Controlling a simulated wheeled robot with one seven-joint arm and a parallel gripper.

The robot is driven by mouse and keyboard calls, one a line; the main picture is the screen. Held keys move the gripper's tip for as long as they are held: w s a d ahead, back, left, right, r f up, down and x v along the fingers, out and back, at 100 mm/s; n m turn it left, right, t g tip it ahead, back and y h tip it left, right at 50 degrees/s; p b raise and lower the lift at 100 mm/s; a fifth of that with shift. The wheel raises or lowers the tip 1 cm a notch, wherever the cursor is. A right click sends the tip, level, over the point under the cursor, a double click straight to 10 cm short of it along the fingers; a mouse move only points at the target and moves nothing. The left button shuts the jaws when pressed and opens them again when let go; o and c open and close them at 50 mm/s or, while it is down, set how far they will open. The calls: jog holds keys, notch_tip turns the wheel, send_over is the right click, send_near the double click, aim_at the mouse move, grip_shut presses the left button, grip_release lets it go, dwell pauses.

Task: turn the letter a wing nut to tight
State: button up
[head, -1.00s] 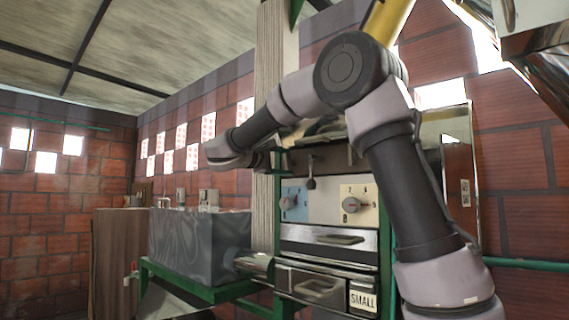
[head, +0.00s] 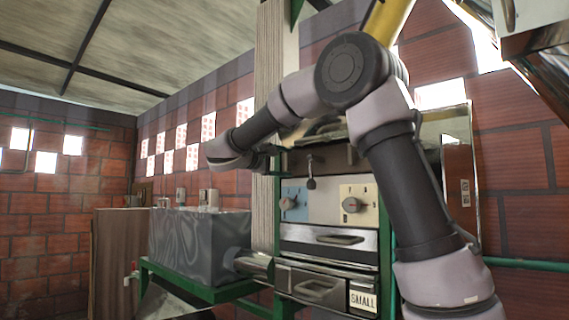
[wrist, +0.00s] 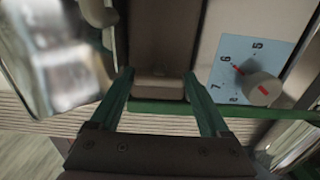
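I cannot make out a wing nut marked with the letter A in either view. My gripper (wrist: 158,74) is open in the wrist view, with its two green fingers apart. A brown metal bar or block (wrist: 158,88) shows between and beyond the fingertips, and I cannot tell whether they touch it. In the head view, my arm reaches left across the machine, and its end is beside the pale post, largely hidden by my wrist. The machine front (head: 338,240) has a blue dial plate (head: 294,199) and a cream dial plate (head: 358,204).
A blue numbered plate with a knob (wrist: 263,89) lies right of the fingers in the wrist view. A grey tank (head: 195,236) stands left on a green frame (head: 205,291). The pale post (head: 270,90) is close to my wrist.

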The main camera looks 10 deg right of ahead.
jog(key=shift+o, duration=0.8)
jog(key=shift+a, duration=0.1)
jog(key=v, duration=1)
jog(key=shift+s+a, duration=0.2)
jog(key=shift+s, duration=0.05)
jog(key=shift+a, duration=0.1)
